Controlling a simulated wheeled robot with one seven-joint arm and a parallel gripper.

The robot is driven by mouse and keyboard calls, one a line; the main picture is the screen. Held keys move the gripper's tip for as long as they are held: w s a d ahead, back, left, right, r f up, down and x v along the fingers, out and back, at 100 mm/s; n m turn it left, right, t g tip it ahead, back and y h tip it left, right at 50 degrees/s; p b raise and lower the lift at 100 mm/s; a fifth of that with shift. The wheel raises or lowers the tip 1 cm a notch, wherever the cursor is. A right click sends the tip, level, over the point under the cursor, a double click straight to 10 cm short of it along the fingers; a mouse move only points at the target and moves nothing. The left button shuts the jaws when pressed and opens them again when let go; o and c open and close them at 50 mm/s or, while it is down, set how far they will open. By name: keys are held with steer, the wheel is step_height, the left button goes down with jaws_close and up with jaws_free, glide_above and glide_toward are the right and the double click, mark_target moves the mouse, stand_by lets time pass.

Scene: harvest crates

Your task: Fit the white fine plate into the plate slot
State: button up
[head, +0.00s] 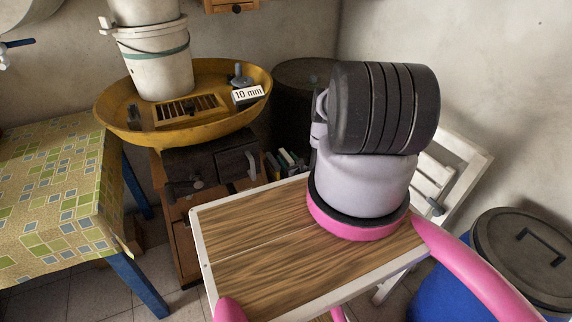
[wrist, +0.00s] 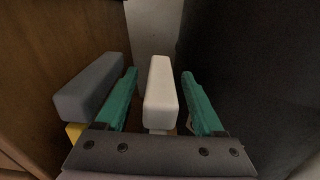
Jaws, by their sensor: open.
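In the wrist view, a white block (wrist: 160,95), which looks like the grip of the white fine plate, stands upright between the two teal fingers of my gripper (wrist: 160,76). The fingers are open, one on each side, with a gap to the block on both sides. The plate's lower part is hidden behind the gripper body. In the head view, my arm hides most of my gripper. A yellow round pan (head: 125,120) holds a dark slatted opening (head: 188,109); I cannot tell whether this is the plate slot.
A grey block (wrist: 92,88) stands close left of my gripper, and a dark surface is close on the right. Several upright pieces (head: 285,160) stand beside the dark drawers (head: 205,165). A white bucket (head: 160,65) and a "10 mm" sign (head: 248,95) are on the pan.

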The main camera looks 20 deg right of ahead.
steer(key=shift+w, duration=0.4)
steer(key=shift+c, duration=0.3)
jaws_close()
steer(key=shift+r, duration=0.15)
